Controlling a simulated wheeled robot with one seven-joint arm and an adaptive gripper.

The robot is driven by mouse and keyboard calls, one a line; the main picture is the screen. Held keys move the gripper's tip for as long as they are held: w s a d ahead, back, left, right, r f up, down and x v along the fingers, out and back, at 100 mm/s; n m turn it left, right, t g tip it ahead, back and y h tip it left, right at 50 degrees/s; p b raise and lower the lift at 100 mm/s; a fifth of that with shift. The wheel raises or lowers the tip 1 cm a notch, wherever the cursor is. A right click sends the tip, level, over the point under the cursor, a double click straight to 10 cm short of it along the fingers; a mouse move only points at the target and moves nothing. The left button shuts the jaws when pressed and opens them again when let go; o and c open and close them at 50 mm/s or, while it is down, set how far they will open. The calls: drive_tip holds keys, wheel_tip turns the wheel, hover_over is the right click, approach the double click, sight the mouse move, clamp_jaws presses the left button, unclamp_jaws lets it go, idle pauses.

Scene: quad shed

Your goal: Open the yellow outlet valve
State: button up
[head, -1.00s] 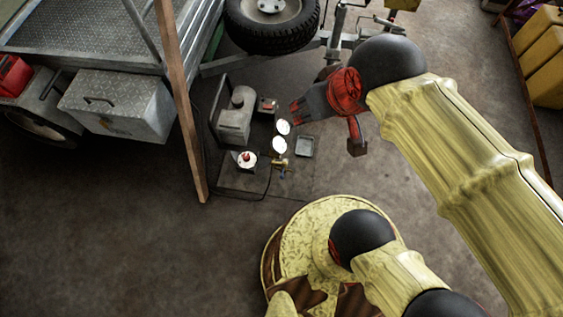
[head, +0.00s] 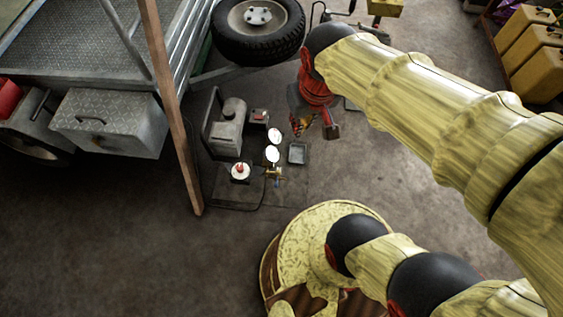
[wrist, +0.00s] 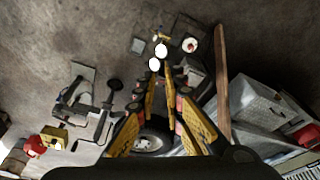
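A small yellow-brass valve (head: 275,172) with a bluish part stands at the front of a dark equipment plate, just below two white round faces. Its handle position is too small to tell. In the wrist view the small yellow fitting (wrist: 161,35) shows at the top, beyond the white faces. My gripper (head: 297,127) is above and behind the valve, to its upper right in the head view, apart from it and pointing down. In the wrist view its yellow-and-black fingers (wrist: 160,82) are spread with a gap between them and nothing held.
Two white round faces (head: 272,154) stand close to the valve. A white disc with a red knob (head: 240,171) is left, a grey tray (head: 298,153) right. A wooden post (head: 174,110) and trailer (head: 95,55) border the left. Open floor (head: 350,180) lies right.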

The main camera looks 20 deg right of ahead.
sight(272, 172)
drive_tip(key=w+f+g, duration=0.1)
drive_tip(key=w+f, duration=0.1)
drive_tip(key=f, duration=0.1)
drive_tip(key=w+d+f+g+p, duration=0.1)
drive_tip(key=w+f, duration=0.2)
drive_tip(key=w+d+f+m+g, duration=0.1)
drive_tip(key=w+f, duration=0.1)
drive_tip(key=f, duration=0.1)
drive_tip(key=shift+w+f+g+y+p, duration=0.2)
drive_tip(key=shift+w+g+y+p, duration=0.1)
drive_tip(key=shift+w+g, duration=0.1)
clamp_jaws()
drive_tip(key=w+d+f+m+g+y+p, duration=0.15)
drive_tip(key=w+f, duration=0.25)
drive_tip(key=f, duration=1.1)
drive_tip(key=w+d+f+m, duration=0.1)
drive_tip(key=w+f+m, duration=0.15)
drive_tip(key=f, duration=1.25)
drive_tip(key=w+d+f+m+g+p, duration=0.15)
drive_tip(key=w+f, duration=0.25)
drive_tip(key=f, duration=1.1)
drive_tip(key=w+d+t, duration=0.1)
drive_tip(key=w+t, duration=0.1)
drive_tip(key=w, duration=0.5)
drive_tip(key=shift+d+m, duration=0.35)
drive_tip(key=shift+d, duration=0.05)
drive_tip(key=shift+s+f, duration=0.1)
